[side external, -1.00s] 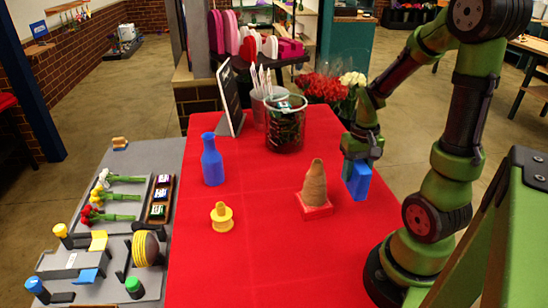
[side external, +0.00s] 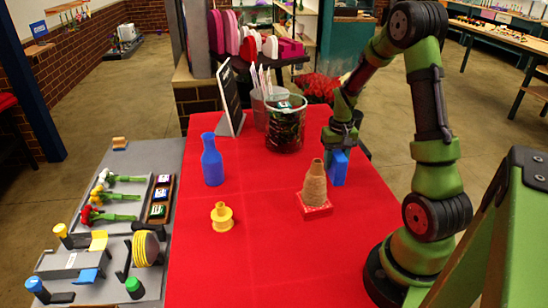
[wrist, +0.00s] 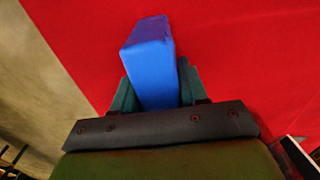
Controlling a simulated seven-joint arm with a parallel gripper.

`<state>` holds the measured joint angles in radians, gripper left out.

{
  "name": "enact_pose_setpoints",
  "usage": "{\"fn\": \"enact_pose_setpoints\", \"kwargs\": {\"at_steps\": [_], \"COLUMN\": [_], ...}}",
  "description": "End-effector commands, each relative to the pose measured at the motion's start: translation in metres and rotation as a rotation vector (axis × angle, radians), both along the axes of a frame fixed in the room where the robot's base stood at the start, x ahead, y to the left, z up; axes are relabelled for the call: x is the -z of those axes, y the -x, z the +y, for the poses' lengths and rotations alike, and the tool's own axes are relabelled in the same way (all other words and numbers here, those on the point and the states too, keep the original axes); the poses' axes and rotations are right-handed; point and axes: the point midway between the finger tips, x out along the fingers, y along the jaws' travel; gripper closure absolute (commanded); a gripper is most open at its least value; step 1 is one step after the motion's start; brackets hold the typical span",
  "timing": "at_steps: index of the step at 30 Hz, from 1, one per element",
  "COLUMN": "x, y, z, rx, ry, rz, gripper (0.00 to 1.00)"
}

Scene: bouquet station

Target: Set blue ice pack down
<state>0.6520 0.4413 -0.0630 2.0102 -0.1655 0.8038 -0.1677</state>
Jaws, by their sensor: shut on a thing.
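The blue ice pack (side external: 338,169) is an upright blue block behind and to the right of the brown cone on the red table. My gripper (side external: 342,148) is shut on its upper part, and the ice pack hangs below the fingers. In the wrist view the ice pack (wrist: 150,62) sits between the two dark teal fingers (wrist: 155,95), with red cloth beyond it. I cannot tell whether its lower end touches the cloth.
A blue bottle (side external: 212,162), a yellow spool-like piece (side external: 222,217) and a dark glass container (side external: 285,128) stand on the red table (side external: 270,260). The front of the table is clear.

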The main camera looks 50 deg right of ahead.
Motion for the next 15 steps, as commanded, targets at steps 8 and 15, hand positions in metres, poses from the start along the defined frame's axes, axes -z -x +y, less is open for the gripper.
{"fn": "enact_pose_setpoints", "kwargs": {"at_steps": [8, 15], "x": [0.0026, 0.0028], "y": [0.0000, 0.0001], "z": [0.0000, 0.0001], "rx": [0.000, 0.000], "ry": [0.000, 0.000], "rz": [0.000, 0.000], "gripper": [1.00, 0.32]}}
